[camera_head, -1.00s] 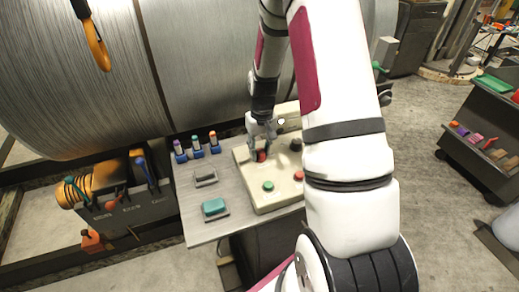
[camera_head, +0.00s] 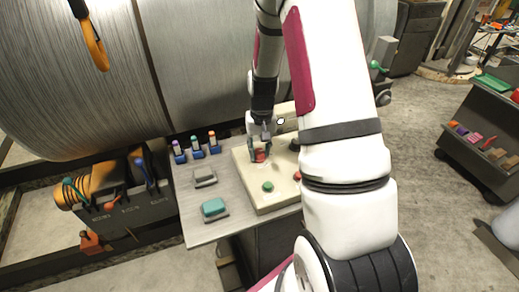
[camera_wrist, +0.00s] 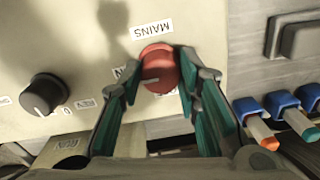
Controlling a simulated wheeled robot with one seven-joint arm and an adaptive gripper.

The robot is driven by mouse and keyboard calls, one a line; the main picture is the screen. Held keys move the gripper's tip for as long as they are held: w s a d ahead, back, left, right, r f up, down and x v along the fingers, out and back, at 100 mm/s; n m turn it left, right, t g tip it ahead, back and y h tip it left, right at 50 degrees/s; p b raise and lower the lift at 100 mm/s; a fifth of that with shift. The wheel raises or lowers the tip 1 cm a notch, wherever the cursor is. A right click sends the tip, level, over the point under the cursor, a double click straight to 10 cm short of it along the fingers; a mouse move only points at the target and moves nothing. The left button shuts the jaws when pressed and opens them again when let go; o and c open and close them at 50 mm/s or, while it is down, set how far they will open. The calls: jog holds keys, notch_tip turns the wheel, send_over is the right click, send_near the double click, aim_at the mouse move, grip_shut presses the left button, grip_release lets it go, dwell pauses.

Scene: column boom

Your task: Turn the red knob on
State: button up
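The red knob (camera_wrist: 158,68) sits on the beige panel face below the MAINS label (camera_wrist: 152,29) in the wrist view. Its pale pointer line lies roughly sideways; smaller labels beside it are partly hidden by my fingers. My gripper (camera_wrist: 160,75) is open, with one teal-padded finger on each side of the knob and the fingertips close to it. I cannot tell whether they touch it. In the head view, my gripper (camera_head: 261,156) is over the red knob (camera_head: 260,156) on the beige control box (camera_head: 250,185).
A black knob (camera_wrist: 43,94) is on the same panel. The box also has a green button (camera_head: 268,187) and a red button (camera_head: 297,176). Blue holders with coloured pens (camera_head: 197,147), a grey block (camera_head: 204,177) and a teal block (camera_head: 214,207) are on the metal table (camera_head: 195,232).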

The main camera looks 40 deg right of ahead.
aim_at(261, 151)
jog(key=o, duration=0.3)
jog(key=shift+r, duration=0.1)
notch_tip(261, 151, up, 12)
jog(key=shift+s+d+f, duration=0.1)
jog(key=shift+d, duration=0.05)
dwell(0.3)
dwell(0.5)
jog(key=s+a+r+n+t, duration=0.1)
jog(key=s+a+r, duration=0.2)
jog(key=a+r, duration=0.3)
jog(key=s+a+r+n+t, duration=0.25)
jog(key=a+r, duration=0.25)
jog(key=r, duration=0.4)
jog(key=shift+s+a+r+n+t, duration=0.35)
jog(key=shift+s+a+r, duration=0.75)
jog(key=shift+s, duration=1.15)
jog(key=shift+s+a+r+n+t, duration=0.35)
jog(key=shift+s+a+r, duration=0.3)
jog(key=shift+s+a, duration=1.25)
jog(key=shift+s+a+r+n+t, duration=0.35)
jog(key=shift+s+a+r, duration=0.5)
jog(key=shift+s, duration=1.8)
